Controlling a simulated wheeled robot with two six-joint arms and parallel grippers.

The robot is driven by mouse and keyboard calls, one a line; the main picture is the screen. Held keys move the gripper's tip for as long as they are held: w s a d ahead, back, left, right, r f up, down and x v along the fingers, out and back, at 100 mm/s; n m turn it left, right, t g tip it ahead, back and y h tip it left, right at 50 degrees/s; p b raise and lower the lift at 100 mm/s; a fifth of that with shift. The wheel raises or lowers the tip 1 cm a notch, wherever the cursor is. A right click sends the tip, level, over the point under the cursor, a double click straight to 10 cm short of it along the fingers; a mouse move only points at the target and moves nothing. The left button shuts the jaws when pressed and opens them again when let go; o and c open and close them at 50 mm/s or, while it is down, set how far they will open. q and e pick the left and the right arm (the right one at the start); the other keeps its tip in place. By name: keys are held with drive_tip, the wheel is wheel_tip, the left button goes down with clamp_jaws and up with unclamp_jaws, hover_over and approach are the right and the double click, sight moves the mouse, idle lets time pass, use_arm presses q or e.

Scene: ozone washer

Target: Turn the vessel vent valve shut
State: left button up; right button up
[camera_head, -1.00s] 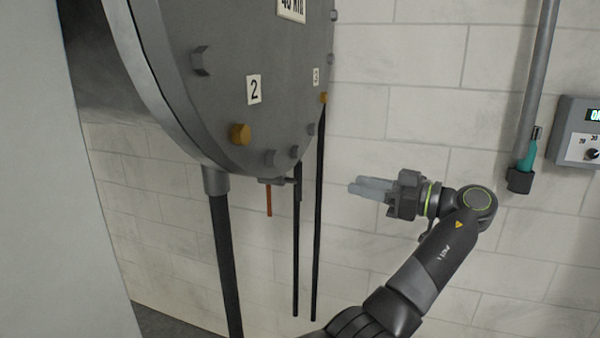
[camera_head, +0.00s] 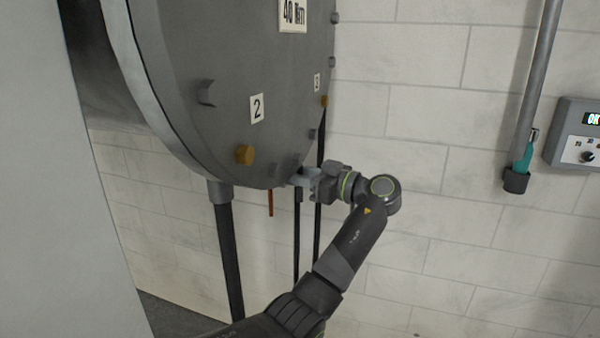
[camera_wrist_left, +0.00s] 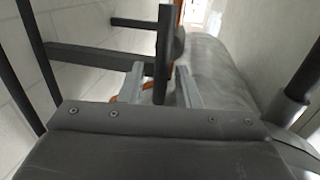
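The vent valve is under the lower rim of the grey vessel; its orange-red lever (camera_head: 270,203) hangs straight down in the head view. A bit of orange (camera_wrist_left: 178,48) shows behind a dark bar in the left wrist view. My left gripper (camera_head: 293,180) reaches in from the right, just under the vessel, right of the lever. Its two fingers (camera_wrist_left: 160,88) are apart, with the dark upright bar (camera_wrist_left: 164,45) between them in the wrist view; I cannot tell whether they touch it. The fingertips and valve body are partly hidden in the head view. My right gripper is out of view.
Thin black rods (camera_head: 297,235) hang beside my gripper, and a thick black leg (camera_head: 228,260) stands left. A wall box (camera_head: 578,140) and a teal-handled tool (camera_head: 524,160) are at right. Space before the right wall is free.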

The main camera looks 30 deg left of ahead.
use_arm(q)
drive_tip(key=shift+c, duration=0.2)
clamp_jaws()
